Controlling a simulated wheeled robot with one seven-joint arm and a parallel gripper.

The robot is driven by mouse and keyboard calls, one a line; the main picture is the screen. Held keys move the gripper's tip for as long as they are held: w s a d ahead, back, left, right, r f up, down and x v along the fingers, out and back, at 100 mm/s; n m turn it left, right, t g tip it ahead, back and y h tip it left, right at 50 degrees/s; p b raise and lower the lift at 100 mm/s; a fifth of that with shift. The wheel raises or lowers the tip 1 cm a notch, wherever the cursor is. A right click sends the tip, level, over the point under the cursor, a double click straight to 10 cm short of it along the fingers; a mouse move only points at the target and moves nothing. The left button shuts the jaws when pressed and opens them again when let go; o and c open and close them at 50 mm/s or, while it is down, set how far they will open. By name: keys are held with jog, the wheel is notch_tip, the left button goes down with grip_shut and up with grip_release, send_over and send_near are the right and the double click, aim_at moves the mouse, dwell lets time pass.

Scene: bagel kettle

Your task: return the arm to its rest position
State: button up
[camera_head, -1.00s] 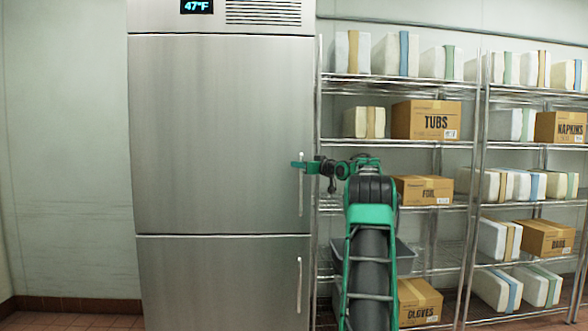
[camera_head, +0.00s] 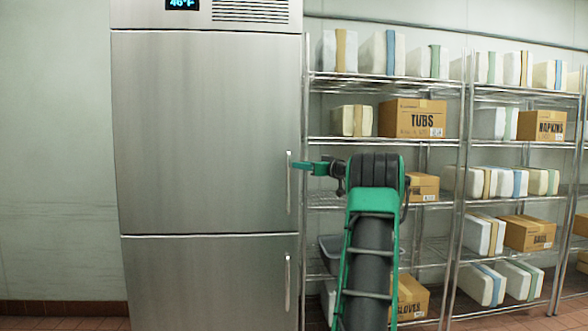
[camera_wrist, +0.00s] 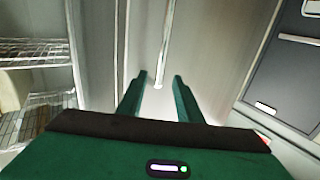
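My gripper (camera_head: 303,167) is green and sits just right of the upper refrigerator door's handle (camera_head: 289,182) in the head view. In the wrist view my gripper (camera_wrist: 160,77) has its two fingers spread apart with nothing held. The handle (camera_wrist: 166,42) shows as a pale vertical bar beyond and between the fingertips. I cannot tell the exact gap to it. The tall steel refrigerator (camera_head: 205,130) has its upper and lower doors shut.
A wire shelf rack (camera_head: 385,142) stands right of the refrigerator, close behind my arm. It bears a TUBS box (camera_head: 411,118), a GLOVES box (camera_head: 411,298) and several wrapped packs. A grey bin (camera_head: 330,250) sits low on the rack behind my arm. Tiled floor lies below.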

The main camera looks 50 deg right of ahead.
jog(key=shift+s+a, duration=0.1)
jog(key=shift+s, duration=0.2)
dwell(0.4)
jog(key=w+a+f+m+g, duration=0.1)
jog(key=w+a+f+g, duration=0.1)
jog(key=a, duration=0.3)
jog(key=w+a+f+g, duration=0.1)
jog(key=w+a+f, duration=0.15)
jog(key=a, duration=0.25)
jog(key=s+a+f+m+g, duration=0.1)
jog(key=s+a+f+g, duration=0.2)
jog(key=a+f, duration=0.3)
jog(key=s+a+f+g, duration=0.2)
jog(key=s+a+f, duration=0.15)
jog(key=a, duration=0.55)
jog(key=s+a+f+m+g+y, duration=0.1)
jog(key=s+a+f+g, duration=0.2)
jog(key=s+a+f, duration=0.3)
jog(key=s+a+f+m+g+y, duration=0.1)
jog(key=s+a+f+g, duration=0.2)
jog(key=s, duration=1.4)
jog(key=s+a+f+g, duration=0.3)
jog(key=s+a+f, duration=0.6)
jog(key=s+a, duration=0.3)
jog(key=a, duration=0.3)
jog(key=shift+s+a+m+g+y, duration=0.15)
jog(key=shift+s+m+g+y, duration=0.05)
jog(key=shift+m+g+y, duration=0.2)
jog(key=shift+f, duration=0.1)
